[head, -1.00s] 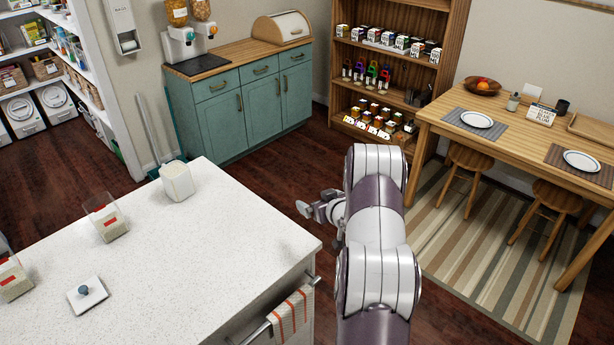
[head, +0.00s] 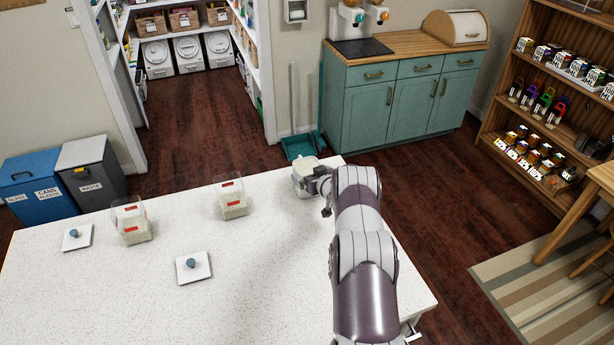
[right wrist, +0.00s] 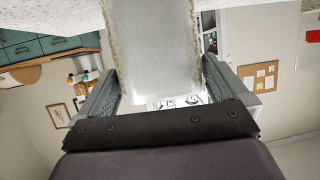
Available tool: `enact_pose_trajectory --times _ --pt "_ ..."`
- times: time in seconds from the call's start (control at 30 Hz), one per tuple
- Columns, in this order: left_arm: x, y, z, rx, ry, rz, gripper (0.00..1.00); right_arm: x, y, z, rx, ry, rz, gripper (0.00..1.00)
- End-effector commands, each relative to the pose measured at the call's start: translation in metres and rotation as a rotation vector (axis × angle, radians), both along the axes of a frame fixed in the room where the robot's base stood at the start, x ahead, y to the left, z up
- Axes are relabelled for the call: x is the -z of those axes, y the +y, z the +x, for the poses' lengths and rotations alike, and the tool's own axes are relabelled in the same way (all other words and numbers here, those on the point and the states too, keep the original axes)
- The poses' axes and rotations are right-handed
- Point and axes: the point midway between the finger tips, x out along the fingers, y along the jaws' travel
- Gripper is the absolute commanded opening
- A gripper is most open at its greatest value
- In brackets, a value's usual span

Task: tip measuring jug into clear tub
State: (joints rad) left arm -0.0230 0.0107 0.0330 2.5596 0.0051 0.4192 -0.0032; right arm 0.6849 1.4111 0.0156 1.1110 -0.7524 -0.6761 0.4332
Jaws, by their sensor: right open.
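The measuring jug (head: 302,180), pale and whitish, stands upright on the counter near its far right corner. My right gripper (head: 324,192) is beside it at its right, partly hidden by my own arm. In the right wrist view the jug (right wrist: 152,50) sits between the two open fingers of the gripper (right wrist: 157,90), with a gap visible at the sides. A clear tub (head: 232,202) with a red label and pale contents stands to the left of the jug. A second similar clear tub (head: 132,224) stands further left. My left gripper is not in view.
Two white lids with blue knobs lie on the counter (head: 270,300), one near the middle (head: 194,267) and one at the left (head: 77,237). The near part of the counter is clear. Bins (head: 92,172) stand beyond its left end, a teal cabinet (head: 400,105) behind.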

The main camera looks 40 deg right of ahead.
Motion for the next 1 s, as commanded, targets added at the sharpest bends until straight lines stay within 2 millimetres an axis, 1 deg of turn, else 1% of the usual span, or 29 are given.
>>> enact_pose_trajectory --times 0.03,0.1,0.3,0.33,0.37,0.4,0.47,0.5,0.73,0.83,0.97,1.0 --pt "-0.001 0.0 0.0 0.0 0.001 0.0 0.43 0.003 0.0 0.005 -0.001 -0.001 0.0 1.0" --pt "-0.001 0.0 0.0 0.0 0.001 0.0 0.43 0.005 -0.001 0.009 0.001 0.0 0.0 1.0" --pt "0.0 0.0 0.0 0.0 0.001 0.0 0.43 0.005 -0.002 0.01 0.001 0.0 0.001 1.0" --pt "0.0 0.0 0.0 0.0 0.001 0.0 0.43 0.005 -0.002 0.009 0.001 0.0 0.001 0.94" --pt "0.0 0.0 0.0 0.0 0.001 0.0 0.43 0.005 -0.002 0.009 0.001 0.0 0.001 0.84" --pt "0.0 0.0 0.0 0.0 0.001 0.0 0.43 0.005 -0.002 0.009 0.001 0.0 0.001 0.71" --pt "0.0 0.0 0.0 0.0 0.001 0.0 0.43 0.005 -0.002 0.009 0.001 0.0 0.001 0.51" --pt "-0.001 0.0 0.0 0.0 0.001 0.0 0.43 0.003 -0.002 0.01 0.001 -0.004 -0.002 0.43" --pt "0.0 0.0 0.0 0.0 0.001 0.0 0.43 0.003 -0.002 0.01 0.001 -0.002 -0.002 0.43" --pt "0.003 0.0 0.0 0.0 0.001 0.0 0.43 -0.001 -0.002 0.01 0.001 -0.002 -0.002 0.43" --pt "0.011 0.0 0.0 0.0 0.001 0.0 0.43 -0.016 -0.003 0.01 0.0 -0.004 -0.003 0.43" --pt "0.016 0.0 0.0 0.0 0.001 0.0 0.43 -0.023 -0.003 0.011 0.0 -0.006 -0.005 0.43"
